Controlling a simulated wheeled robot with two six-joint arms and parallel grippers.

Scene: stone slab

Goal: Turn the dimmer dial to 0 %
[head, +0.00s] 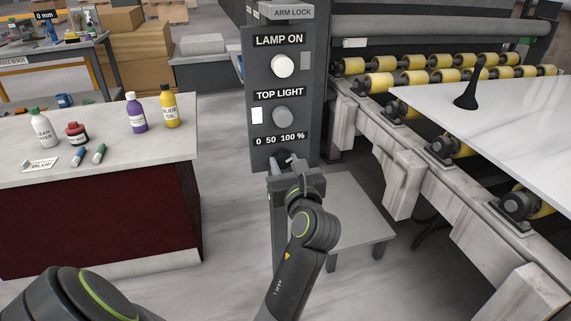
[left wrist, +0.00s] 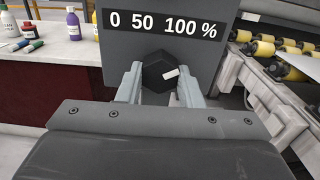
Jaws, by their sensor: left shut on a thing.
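The dimmer dial (left wrist: 156,66) is a dark, faceted knob on the grey control post (head: 256,90), below the "0 50 100 %" label (left wrist: 164,24). Its white mark (left wrist: 171,73) lies right of the knob's middle, slanting slightly up to the right, on the 100 % side. My left gripper (left wrist: 159,76) has one finger on each side of the knob and is shut on it. In the head view my left gripper (head: 283,166) covers most of the dial. My right gripper is not in view.
Above the dial are a TOP LIGHT button (head: 283,117) and a bright LAMP ON button (head: 283,66). A roller conveyor with a white slab (head: 500,125) stands to the right. A counter (head: 110,130) with bottles and markers stands left. A low grey table (head: 350,215) is below the post.

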